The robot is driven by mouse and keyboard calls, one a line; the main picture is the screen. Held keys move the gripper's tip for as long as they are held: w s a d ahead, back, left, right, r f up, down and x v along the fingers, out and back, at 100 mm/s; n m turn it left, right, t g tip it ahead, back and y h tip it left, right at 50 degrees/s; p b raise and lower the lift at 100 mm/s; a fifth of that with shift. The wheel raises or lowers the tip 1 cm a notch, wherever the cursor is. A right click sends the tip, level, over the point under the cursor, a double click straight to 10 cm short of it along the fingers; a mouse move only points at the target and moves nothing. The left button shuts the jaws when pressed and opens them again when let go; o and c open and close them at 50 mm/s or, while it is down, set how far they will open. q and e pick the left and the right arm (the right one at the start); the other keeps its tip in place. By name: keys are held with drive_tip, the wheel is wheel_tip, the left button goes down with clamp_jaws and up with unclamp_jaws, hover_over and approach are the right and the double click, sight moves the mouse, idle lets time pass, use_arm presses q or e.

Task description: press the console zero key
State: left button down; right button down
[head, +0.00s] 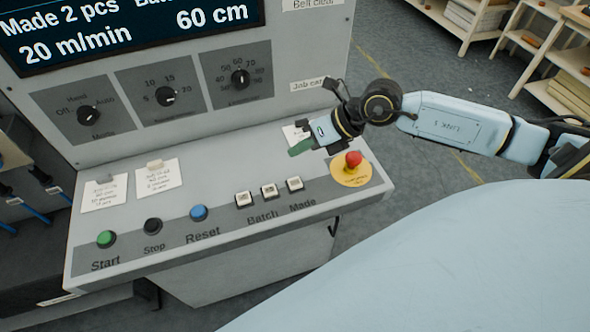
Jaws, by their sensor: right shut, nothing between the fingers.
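The grey console (225,270) has a sloping key panel in the middle of the head view. Three small white keys stand in a row, left (243,199), middle (269,191) and right (295,184), above the words Batch and Made. The marks on them are too small to read, so I cannot tell by marking which is the zero key; the right one stands by the word Made. My right gripper (303,147) is shut and empty, above the panel's back right part, behind the right white key and apart from it. My left gripper is not in view.
A red emergency-stop knob (353,160) on a yellow disc stands right of the keys, close to my right gripper. Start (106,239), Stop (153,226) and Reset (198,212) buttons are to the left. Dials and a display rise behind. Wooden shelves (545,60) stand far right.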

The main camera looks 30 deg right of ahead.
drive_tip(key=shift+f, duration=0.1)
drive_tip(key=b, duration=0.7)
hover_over(300, 183)
wheel_tip(300, 183, down, 8)
drive_tip(key=shift+r, duration=0.1)
drive_tip(key=shift+f, duration=0.4)
idle(1.2)
drive_tip(key=shift+f, duration=0.4)
drive_tip(key=shift+f+b, duration=0.45)
drive_tip(key=shift+b, duration=0.05)
idle(0.7)
drive_tip(key=shift+r, duration=0.1)
drive_tip(key=shift+r+p, duration=0.75)
drive_tip(key=shift+p, duration=0.1)
drive_tip(key=shift+r, duration=0.1)
